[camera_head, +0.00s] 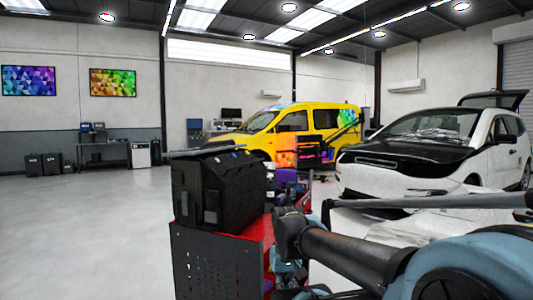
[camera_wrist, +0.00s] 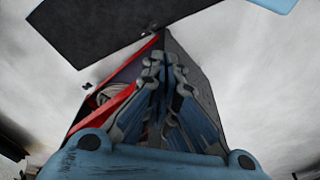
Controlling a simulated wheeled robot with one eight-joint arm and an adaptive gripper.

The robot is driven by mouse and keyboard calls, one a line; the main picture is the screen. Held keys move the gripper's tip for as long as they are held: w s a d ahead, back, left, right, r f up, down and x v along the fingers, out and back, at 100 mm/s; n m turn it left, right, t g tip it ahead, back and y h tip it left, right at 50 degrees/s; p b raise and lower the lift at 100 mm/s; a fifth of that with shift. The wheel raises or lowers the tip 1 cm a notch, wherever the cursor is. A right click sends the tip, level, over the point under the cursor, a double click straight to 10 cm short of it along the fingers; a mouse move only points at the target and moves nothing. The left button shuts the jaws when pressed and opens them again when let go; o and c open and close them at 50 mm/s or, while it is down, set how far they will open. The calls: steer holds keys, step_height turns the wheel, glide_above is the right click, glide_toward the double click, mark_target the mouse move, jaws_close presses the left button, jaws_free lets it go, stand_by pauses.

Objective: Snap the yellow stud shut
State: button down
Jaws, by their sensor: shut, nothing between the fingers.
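I cannot make out the yellow stud in either view. A black case (camera_head: 218,190) stands on a red and black tool cart (camera_head: 212,262) in the head view. My gripper (camera_wrist: 166,62) is shut and empty in the wrist view, its fingertips together close below a dark flat panel (camera_wrist: 95,35). I cannot tell whether the fingertips touch the panel. In the head view my arm covers the right part of the cart, and my gripper is not clear there.
A white car (camera_head: 425,155) with a black hood stands at the right, and a colourful yellow van (camera_head: 300,120) stands behind. A workbench (camera_head: 100,145) is along the left wall. The grey floor (camera_head: 90,230) at the left is clear.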

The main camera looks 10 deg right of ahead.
mark_target(247, 152)
steer(key=shift+w, duration=0.25)
steer(key=w+d+r+t, duration=0.1)
steer(key=w+r+t, duration=0.2)
steer(key=w+r, duration=1.2)
steer(key=w+d+r+m+t, duration=0.1)
steer(key=w+r+t, duration=0.2)
steer(key=w+r, duration=1.2)
steer(key=w+d+r+m+t+h, duration=0.1)
steer(key=w+r+t, duration=0.2)
steer(key=w+r, duration=1.3)
steer(key=w, duration=0.8)
steer(key=shift+w, duration=0.35)
steer(key=shift+w+a+f, duration=0.55)
steer(key=shift+a+f, duration=0.2)
steer(key=shift+f, duration=0.35)
steer(key=shift+w+a+f, duration=0.5)
steer(key=shift+a+f, duration=0.3)
steer(key=shift+f, duration=0.35)
steer(key=shift+w+a+f, duration=0.55)
steer(key=shift+a+f, duration=0.2)
steer(key=shift+f, duration=0.35)
steer(key=shift+a+f, duration=0.1)
